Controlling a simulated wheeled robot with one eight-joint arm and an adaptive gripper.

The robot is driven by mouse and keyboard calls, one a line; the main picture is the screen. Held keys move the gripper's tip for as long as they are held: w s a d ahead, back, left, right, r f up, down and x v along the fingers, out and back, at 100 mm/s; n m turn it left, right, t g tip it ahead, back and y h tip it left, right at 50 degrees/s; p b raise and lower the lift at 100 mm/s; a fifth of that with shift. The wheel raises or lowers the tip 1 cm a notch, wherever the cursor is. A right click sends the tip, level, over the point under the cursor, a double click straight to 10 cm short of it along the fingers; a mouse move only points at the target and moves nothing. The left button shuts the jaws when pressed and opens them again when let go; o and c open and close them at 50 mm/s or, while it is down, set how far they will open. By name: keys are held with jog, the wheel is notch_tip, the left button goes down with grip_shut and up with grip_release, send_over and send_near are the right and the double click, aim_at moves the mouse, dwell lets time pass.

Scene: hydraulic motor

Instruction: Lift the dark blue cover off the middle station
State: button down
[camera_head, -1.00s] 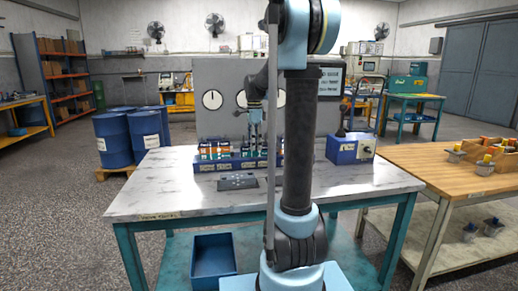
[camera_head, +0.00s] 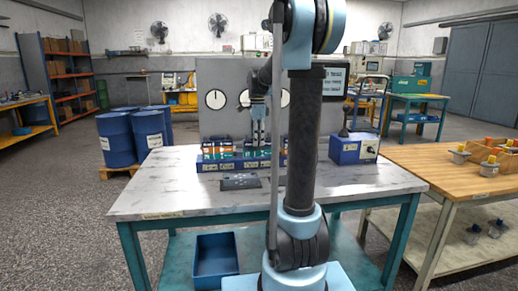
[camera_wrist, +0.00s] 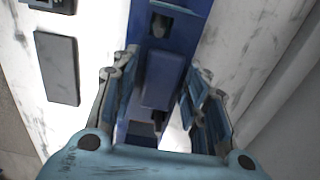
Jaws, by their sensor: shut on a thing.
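A dark blue cover (camera_wrist: 163,80) shows as a blue block between the fingers of my gripper (camera_wrist: 160,92) in the wrist view. The fingers are closed in on its two sides. Beyond it is the blue body of the station row (camera_wrist: 178,30), with a dark recess. Whether the cover still touches the row cannot be told. In the head view my gripper (camera_head: 258,136) points down over the long blue row (camera_head: 232,164) at the back of the table. The cover is too small to make out there, and my arm hides the row's right part.
A flat dark plate (camera_head: 240,181) lies on the table (camera_head: 180,190) in front of the row. A blue box with a lever (camera_head: 354,149) stands right. A grey gauge panel (camera_head: 228,80) rises behind. The table's front left is clear.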

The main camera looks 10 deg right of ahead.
notch_tip(320, 180, up, 11)
jog(key=shift+f, duration=0.15)
dwell(1.8)
